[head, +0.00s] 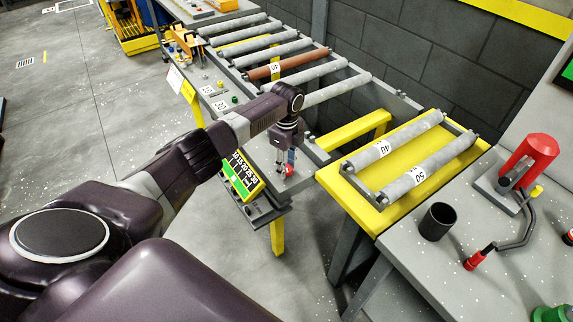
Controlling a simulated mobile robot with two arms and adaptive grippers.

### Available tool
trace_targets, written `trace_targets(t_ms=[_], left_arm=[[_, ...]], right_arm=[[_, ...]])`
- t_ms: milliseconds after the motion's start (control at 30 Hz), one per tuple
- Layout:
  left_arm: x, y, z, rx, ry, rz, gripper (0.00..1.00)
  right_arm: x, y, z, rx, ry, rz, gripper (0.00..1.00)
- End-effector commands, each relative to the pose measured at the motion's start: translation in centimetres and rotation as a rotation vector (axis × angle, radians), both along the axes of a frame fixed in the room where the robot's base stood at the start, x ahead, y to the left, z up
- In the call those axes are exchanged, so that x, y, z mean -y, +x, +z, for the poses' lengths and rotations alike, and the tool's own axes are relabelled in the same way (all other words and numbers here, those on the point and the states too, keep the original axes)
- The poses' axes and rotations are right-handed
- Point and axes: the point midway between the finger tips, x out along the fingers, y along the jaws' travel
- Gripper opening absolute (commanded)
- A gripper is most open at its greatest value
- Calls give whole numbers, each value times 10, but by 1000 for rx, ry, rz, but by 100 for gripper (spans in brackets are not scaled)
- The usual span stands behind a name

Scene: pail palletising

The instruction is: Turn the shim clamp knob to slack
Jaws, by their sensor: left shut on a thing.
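My left arm reaches across from the left, and my left gripper (285,170) points down at the near end of the roller conveyor. It is shut on a small red knob (289,172), which I take for the shim clamp knob. The fingers hide part of the knob, so its turn position cannot be read. A small blue part shows just above the knob, beside the fingers. My right gripper is not in view.
A green and black panel (241,176) is mounted just left of the gripper. The grey roller conveyor (310,78) runs to the back. A yellow roller section (448,158) stands to the right. The grey bench (460,225) carries a black cup (437,221) and a red-handled clamp (530,158).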

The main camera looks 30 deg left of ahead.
Motion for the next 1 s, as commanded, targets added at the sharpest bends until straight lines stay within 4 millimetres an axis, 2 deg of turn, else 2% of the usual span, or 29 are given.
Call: trace_targets(t_ms=[1000], left_arm=[[1, 1, 3, 0, -2, 938, 7]], right_arm=[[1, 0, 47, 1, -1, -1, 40]])
